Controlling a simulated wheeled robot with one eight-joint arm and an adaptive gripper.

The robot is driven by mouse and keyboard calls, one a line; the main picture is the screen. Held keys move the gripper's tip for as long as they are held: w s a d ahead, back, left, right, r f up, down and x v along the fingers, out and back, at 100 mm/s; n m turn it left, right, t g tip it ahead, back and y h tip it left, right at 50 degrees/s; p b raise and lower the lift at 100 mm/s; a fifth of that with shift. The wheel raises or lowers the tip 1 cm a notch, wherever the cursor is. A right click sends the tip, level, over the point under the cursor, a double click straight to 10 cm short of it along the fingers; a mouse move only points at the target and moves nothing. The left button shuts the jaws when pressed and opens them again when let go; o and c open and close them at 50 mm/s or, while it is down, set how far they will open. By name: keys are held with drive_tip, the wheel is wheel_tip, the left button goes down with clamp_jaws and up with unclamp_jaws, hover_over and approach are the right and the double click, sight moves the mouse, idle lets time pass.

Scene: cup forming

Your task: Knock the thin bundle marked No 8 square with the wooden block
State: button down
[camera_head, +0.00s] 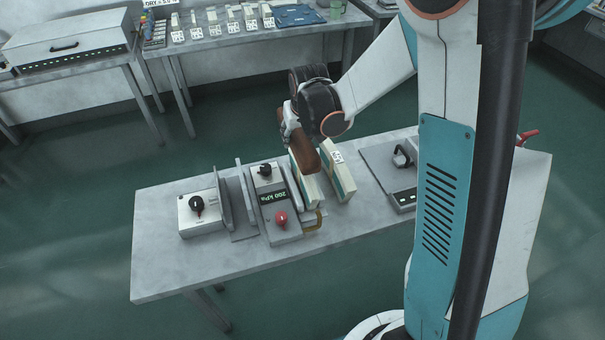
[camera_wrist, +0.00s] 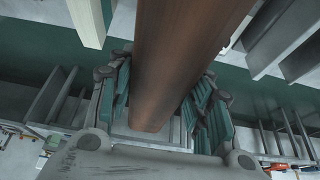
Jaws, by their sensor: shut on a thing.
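The brown wooden block (camera_head: 305,142) is held in my gripper (camera_head: 291,122), tilted, above the middle of the work table. In the wrist view the block (camera_wrist: 180,60) runs between the two teal-padded fingers of my gripper (camera_wrist: 160,98). Two thin, pale upright bundles stand below it. The left bundle (camera_head: 308,184) is beside the grey fixture and partly behind the block. The right bundle (camera_head: 341,181) leans slightly and has a white label on top. I cannot read its number clearly. I cannot tell whether the block touches either bundle.
A fixture with a 200 kPa display (camera_head: 281,196), a red knob (camera_head: 281,218) and upright plates stands left of the bundles. A grey box with a black knob (camera_head: 198,212) is farther left. A flat plate device (camera_head: 380,165) lies right. The table's front left (camera_head: 160,270) is clear.

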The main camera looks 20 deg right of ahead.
drive_tip(key=shift+r, duration=0.35)
drive_tip(key=shift+r+p, duration=1.7)
drive_tip(key=shift+r, duration=0.75)
